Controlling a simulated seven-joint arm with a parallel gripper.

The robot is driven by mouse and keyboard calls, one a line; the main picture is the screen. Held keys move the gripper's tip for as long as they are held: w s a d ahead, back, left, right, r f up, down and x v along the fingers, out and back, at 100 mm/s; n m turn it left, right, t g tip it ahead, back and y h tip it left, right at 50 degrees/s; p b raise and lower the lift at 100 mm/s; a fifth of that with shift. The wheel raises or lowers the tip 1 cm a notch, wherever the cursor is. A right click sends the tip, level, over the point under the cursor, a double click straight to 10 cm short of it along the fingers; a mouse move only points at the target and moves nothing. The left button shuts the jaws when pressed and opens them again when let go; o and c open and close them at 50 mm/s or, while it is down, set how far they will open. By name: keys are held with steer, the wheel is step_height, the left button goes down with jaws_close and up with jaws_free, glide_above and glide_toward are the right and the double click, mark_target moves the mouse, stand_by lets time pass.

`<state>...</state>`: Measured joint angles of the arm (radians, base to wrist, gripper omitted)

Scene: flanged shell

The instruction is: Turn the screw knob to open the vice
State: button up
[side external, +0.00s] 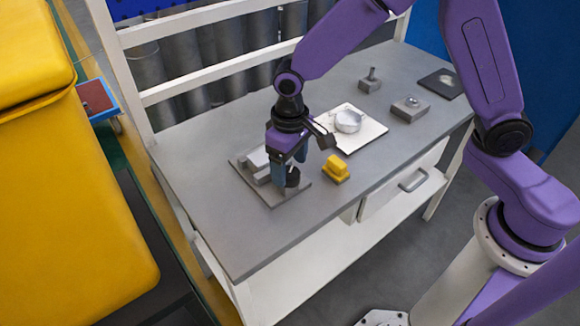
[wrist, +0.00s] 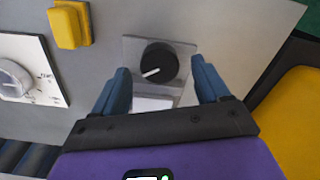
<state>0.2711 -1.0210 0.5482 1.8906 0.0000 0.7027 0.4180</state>
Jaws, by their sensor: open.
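The vice (side external: 251,163) is a light grey block assembly on a grey base plate (side external: 269,198) at the left part of the table. Its round black screw knob (wrist: 158,62) has a white pointer line aimed to the lower left in the wrist view. In the side view, the knob (side external: 292,178) is partly hidden by the fingers. My gripper (side external: 290,177) points down over the knob. In the wrist view, its blue fingers (wrist: 161,72) are open on either side of the knob, with gaps showing. The vice jaws are mostly hidden by my gripper.
A yellow block (side external: 335,169) stands close to the right of the vice. Beyond it is a white plate (side external: 372,129) with a round metal shell (side external: 348,121). Small grey fixtures (side external: 410,108) and a dark plate (side external: 442,84) sit farther back. The table's front left is clear.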

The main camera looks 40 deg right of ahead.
steer(key=shift+f, duration=0.85)
steer(key=shift+c, duration=0.2)
steer(key=c, duration=1)
